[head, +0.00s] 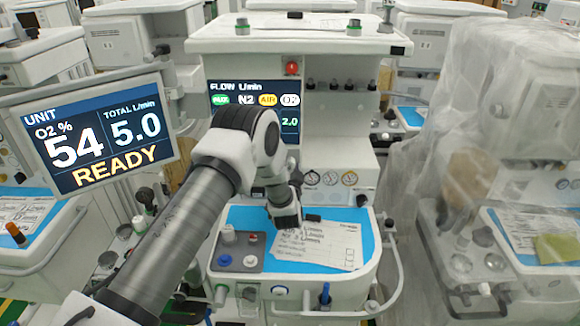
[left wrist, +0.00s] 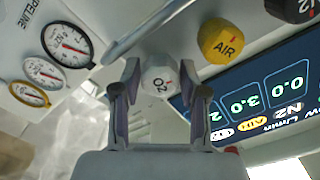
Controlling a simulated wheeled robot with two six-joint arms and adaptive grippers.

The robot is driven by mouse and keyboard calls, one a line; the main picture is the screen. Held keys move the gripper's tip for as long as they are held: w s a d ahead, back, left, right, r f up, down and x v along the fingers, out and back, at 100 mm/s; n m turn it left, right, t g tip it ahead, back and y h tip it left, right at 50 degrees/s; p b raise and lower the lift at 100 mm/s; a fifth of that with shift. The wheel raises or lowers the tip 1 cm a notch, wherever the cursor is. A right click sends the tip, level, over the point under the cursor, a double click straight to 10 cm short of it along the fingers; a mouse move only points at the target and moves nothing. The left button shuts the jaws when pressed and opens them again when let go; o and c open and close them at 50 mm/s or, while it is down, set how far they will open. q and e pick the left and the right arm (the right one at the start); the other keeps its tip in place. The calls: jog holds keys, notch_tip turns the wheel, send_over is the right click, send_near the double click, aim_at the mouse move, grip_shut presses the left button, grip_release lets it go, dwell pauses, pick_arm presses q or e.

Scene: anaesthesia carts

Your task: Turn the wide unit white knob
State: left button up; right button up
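The white knob (left wrist: 158,77), marked O2, shows in the left wrist view between the two fingertips of my left gripper (left wrist: 160,72). The fingers stand apart, one on each side of the knob. A narrow gap seems to show on both sides; I cannot tell whether either finger touches it. In the head view my left arm reaches to the front of the wide unit (head: 335,150), below its flow screen (head: 228,92), and covers the white knob there. My right gripper is not in view.
A yellow AIR knob (left wrist: 220,41) and a black N2 knob (left wrist: 291,8) sit beside the white knob. Several round gauges (head: 331,178) are right of my arm. Below lies a blue worktop with a paper sheet (head: 330,246). A screen reading READY (head: 100,135) stands left.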

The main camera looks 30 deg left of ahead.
pick_arm(q)
jog(key=v, duration=1.2)
jog(key=shift+a, duration=0.1)
